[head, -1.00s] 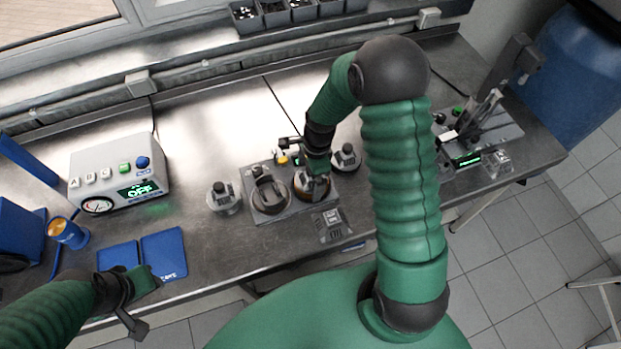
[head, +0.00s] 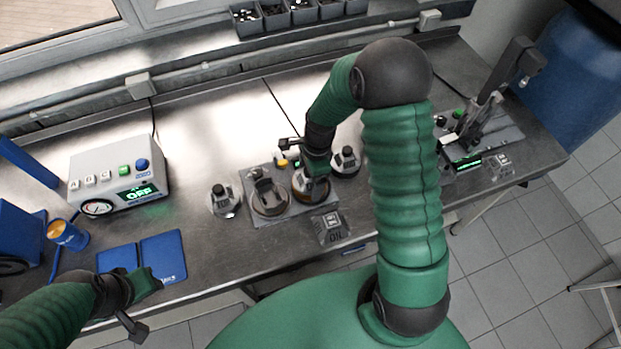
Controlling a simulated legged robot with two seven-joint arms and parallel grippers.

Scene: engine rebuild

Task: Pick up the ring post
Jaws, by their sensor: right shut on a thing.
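My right gripper (head: 314,166) reaches down from above to the right seat of a grey two-place base plate (head: 288,211). It is shut on the ring post (head: 311,190), a dark round piece with a brownish rim, which still sits at the plate. The jaws hide most of its top. A similar round piece with a dark upright block (head: 268,195) stands in the left seat. My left gripper (head: 152,281) is low at the left, by the blue mats, and its fingers are too small and dark to read.
Metallic round pieces stand left (head: 224,200) and right (head: 345,161) of the plate, close to the gripper. A small clear-edged sign (head: 331,226) is in front. A control box (head: 118,175) stands left, a lever fixture (head: 486,125) right.

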